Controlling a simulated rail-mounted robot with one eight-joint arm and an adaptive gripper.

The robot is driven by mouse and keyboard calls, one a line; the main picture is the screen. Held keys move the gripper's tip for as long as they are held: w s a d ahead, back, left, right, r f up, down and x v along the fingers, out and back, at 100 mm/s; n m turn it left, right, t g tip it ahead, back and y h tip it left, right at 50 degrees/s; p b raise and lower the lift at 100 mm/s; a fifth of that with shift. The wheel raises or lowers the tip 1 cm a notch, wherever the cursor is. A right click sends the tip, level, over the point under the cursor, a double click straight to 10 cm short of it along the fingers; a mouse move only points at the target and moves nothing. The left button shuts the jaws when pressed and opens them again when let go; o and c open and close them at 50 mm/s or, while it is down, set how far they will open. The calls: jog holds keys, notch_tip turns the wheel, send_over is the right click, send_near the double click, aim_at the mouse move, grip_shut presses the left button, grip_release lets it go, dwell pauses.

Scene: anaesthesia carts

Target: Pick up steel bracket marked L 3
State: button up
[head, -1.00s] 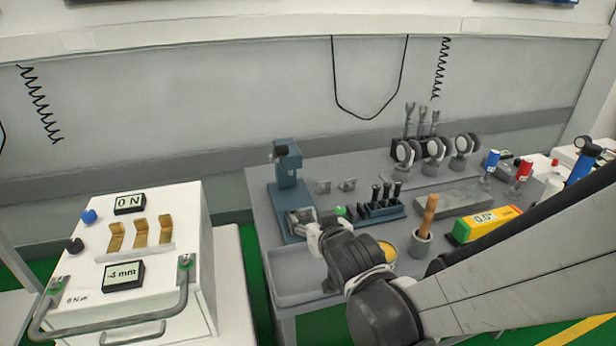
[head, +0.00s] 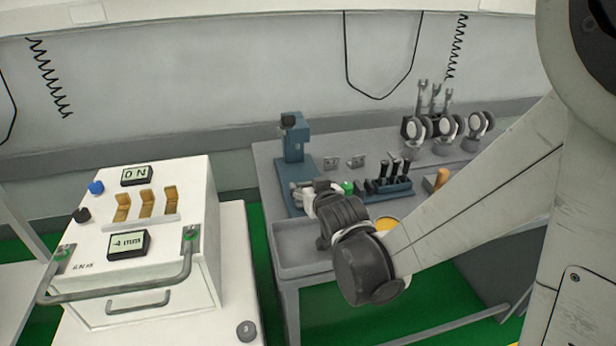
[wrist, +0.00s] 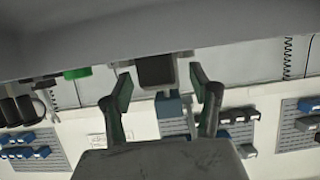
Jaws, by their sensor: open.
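Two small grey steel brackets, a left one (head: 330,163) and a right one (head: 356,162), stand on the grey bench behind the blue holder in the head view. Their marks are too small to read, so I cannot tell which is L 3. My gripper (head: 305,197) is in front of the blue press, left of and nearer than the brackets. The wrist view shows its two fingers (wrist: 164,92) spread apart with nothing clearly held between them. A dark block and a blue part show beyond the fingers. No bracket is clearly recognisable in the wrist view.
The blue press (head: 293,140) stands left of the brackets. A blue holder (head: 388,190) with black-handled tools is in front, beside a green knob (head: 348,187). A grey tray (head: 290,255) lies at the front edge. A white box (head: 190,250) stands left, across a gap.

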jog(key=shift+w+a+f, duration=0.1)
jog(key=shift+w+f, duration=0.1)
jog(key=shift+w, duration=0.1)
jog(key=shift+s+r, duration=0.2)
jog(key=shift+s, duration=0.05)
jog(key=shift+c, duration=0.9)
jog(key=shift+w, duration=0.1)
jog(key=c, duration=1.2)
jog(key=shift+c, duration=0.2)
jog(key=shift+r, duration=0.1)
